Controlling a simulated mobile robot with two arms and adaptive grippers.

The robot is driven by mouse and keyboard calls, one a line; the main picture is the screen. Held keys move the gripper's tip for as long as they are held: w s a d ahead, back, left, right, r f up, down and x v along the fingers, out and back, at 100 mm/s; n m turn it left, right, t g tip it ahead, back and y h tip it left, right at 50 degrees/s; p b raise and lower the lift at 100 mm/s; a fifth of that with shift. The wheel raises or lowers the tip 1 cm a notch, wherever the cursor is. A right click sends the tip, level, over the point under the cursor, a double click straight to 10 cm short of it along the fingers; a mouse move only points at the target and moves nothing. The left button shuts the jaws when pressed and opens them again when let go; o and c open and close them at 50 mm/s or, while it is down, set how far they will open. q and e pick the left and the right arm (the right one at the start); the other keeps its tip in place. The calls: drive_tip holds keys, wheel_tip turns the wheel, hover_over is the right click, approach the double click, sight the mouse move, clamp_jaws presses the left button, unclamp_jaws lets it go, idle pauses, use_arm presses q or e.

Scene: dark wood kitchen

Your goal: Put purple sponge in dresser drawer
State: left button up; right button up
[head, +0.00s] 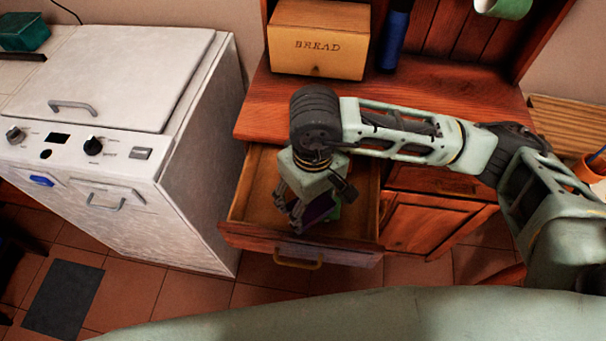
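The dresser drawer (248,206) is pulled open below the dresser top, with its front and brass handle toward me. My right gripper (316,216) points down into the drawer, its arm reaching in from the right. The purple sponge (319,208), with a green part at its right side, is at the fingers, within the drawer's outline. The fingers and wrist partly hide it. I cannot tell whether the fingers grip it or whether it touches the drawer bottom. My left gripper is not in view.
A wooden bread box (319,39) and a blue bottle (395,36) stand on the dresser top (270,105). A white appliance (120,110) stands left of the drawer. A closed cabinet door (425,224) is right of it. Tiled floor lies in front.

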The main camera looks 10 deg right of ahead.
drive_tip(key=w+a+f+b, duration=0.1)
drive_tip(key=w+a+f, duration=0.1)
drive_tip(key=w+f, duration=0.1)
drive_tip(key=w+a+f+b, duration=0.2)
drive_tip(key=f, duration=0.1)
drive_tip(key=w+a+f+b, duration=0.2)
drive_tip(key=w+a+f, duration=0.1)
drive_tip(key=f, duration=0.1)
drive_tip(key=shift+w+f, duration=0.1)
drive_tip(key=shift+w, duration=0.25)
drive_tip(key=shift+f, duration=0.35)
drive_tip(key=shift+w+f+b, duration=0.1)
drive_tip(key=shift+f+b, duration=0.35)
drive_tip(key=shift+b, duration=0.25)
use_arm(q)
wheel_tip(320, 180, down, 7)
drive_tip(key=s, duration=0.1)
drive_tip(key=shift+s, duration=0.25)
use_arm(e)
drive_tip(key=shift+f, duration=0.15)
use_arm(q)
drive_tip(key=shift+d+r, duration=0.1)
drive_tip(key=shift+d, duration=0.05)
